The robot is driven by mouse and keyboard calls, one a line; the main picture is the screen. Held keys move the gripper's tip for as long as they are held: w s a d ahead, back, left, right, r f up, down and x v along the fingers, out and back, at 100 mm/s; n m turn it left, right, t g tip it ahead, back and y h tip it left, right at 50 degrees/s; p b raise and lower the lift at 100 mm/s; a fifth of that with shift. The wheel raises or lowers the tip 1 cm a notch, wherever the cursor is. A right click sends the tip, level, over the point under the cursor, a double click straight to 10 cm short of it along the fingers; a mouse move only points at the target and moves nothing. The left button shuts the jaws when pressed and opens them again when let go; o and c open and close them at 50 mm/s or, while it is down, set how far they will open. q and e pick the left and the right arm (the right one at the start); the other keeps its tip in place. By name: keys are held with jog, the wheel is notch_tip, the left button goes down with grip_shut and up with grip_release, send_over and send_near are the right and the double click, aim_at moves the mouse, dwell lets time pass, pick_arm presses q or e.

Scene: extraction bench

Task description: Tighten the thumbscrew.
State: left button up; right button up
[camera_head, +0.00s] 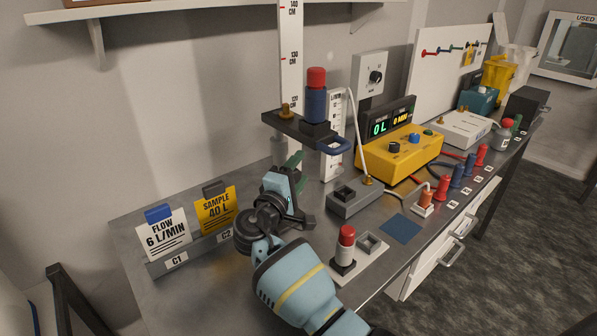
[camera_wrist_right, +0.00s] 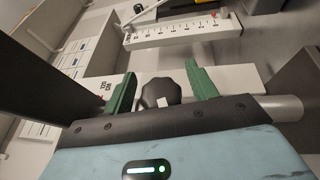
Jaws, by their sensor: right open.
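A black lobed knob, which looks like the thumbscrew (camera_wrist_right: 160,92), shows in the right wrist view in front of a white graduated scale. My right gripper (camera_wrist_right: 162,84) is open, with one green finger on each side of the knob. I cannot tell whether the fingers touch it. In the head view my right gripper (camera_head: 297,170) is at the lower part of the tall white scale post (camera_head: 290,60), below the dark carriage (camera_head: 285,124). The knob is not clearly visible there, hidden by the gripper. My left gripper is not in view.
The carriage holds a blue bottle with a red cap (camera_head: 316,95) and has a blue handle (camera_head: 333,146) jutting right. A red-capped vial (camera_head: 345,250) stands near my arm. A yellow meter box (camera_head: 400,155) is to the right. Cards (camera_head: 163,235) stand left.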

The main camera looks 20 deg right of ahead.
jog(key=c, duration=1)
jog(key=shift+r, duration=0.1)
jog(key=shift+m+g+y+p, duration=0.7)
jog(key=shift+g+y+p, duration=0.4)
jog(key=shift+f+g+y, duration=0.3)
jog(key=shift+f, duration=0.15)
jog(key=o, duration=1)
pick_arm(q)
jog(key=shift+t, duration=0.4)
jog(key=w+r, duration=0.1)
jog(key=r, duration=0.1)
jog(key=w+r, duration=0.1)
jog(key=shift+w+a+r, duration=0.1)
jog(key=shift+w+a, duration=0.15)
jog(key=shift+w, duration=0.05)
